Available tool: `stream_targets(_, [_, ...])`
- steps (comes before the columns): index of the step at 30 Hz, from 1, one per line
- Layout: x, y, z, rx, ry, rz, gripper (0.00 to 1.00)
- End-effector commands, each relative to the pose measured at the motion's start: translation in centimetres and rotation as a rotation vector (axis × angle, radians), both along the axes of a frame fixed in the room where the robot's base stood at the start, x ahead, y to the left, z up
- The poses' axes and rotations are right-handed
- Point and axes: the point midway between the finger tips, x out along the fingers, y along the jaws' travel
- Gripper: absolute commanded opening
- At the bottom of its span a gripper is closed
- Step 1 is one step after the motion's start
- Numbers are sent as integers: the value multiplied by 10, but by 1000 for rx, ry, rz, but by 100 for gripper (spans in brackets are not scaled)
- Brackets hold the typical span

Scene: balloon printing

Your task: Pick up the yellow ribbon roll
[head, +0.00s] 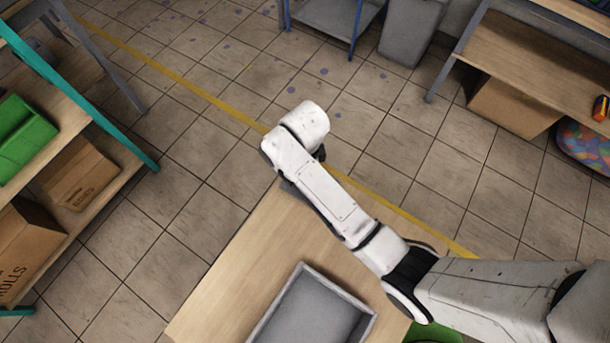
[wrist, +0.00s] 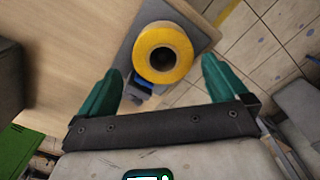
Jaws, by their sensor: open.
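The yellow ribbon roll (wrist: 178,72) shows in the wrist view as a yellow ring with a dark hole. It sits on a grey surface (wrist: 204,35) at the edge of the wooden table. My gripper (wrist: 160,82) is open, with one teal finger to each side of the roll's near part. The roll lies ahead of and between the fingers, and I cannot tell whether they touch it. A small blue thing (wrist: 139,87) shows just beside the roll, partly hidden. In the head view my arm hides the roll and the gripper.
A grey tray (head: 370,318) stands on the wooden table (head: 225,280). A shelf (head: 140,155) with a green bin (head: 22,135) and cardboard boxes (head: 78,175) is on the left. A bench (head: 530,60) is at the upper right. Tiled floor lies open beyond the table.

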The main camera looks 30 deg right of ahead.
Motion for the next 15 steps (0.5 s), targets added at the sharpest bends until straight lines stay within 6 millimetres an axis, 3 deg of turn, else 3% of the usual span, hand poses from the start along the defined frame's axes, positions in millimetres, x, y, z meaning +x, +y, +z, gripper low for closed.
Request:
stream_targets(5, [0,-1,-10,-1,1,0,100])
stream_targets(15, [3,-2,-52,-1,1,1,100])
